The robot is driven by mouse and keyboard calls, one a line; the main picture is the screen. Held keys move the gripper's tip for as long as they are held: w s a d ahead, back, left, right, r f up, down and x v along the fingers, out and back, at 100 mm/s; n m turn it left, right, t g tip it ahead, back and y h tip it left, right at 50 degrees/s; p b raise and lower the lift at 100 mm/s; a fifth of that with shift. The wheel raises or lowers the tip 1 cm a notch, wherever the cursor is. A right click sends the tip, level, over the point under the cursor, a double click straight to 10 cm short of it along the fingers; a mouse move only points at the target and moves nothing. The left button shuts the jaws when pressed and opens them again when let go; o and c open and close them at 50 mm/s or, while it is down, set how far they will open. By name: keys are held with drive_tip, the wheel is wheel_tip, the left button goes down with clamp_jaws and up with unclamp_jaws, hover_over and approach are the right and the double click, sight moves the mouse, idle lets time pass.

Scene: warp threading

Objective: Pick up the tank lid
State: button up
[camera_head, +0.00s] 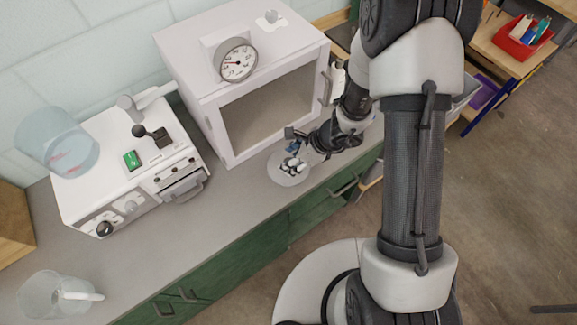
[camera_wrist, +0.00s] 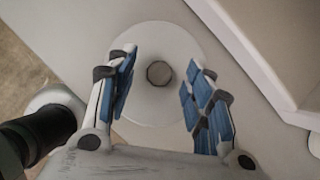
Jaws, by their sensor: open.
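The tank lid is a flat pale round disc (camera_head: 287,179) on the grey counter in front of the white oven-like box. In the wrist view the lid (camera_wrist: 158,112) lies flat with a small round grey knob (camera_wrist: 159,73) at its middle. My gripper (camera_head: 292,162) is over the lid and hides part of it in the head view. In the wrist view my gripper (camera_wrist: 160,86) is open, with its blue-padded fingers on either side of the knob. A gap shows between each finger and the knob. How high the fingertips are above the lid is hard to tell.
The white box (camera_head: 214,130) with a dial (camera_head: 236,61) stands close behind the lid. A white machine (camera_head: 104,180) with a translucent tank (camera_head: 57,143) is to the left. A clear pitcher (camera_head: 50,297) stands at the lower left. The counter's front edge is near the lid.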

drive_tip(key=shift+a+f, duration=0.15)
drive_tip(key=shift+f, duration=0.15)
drive_tip(key=shift+c, duration=0.2)
clamp_jaws()
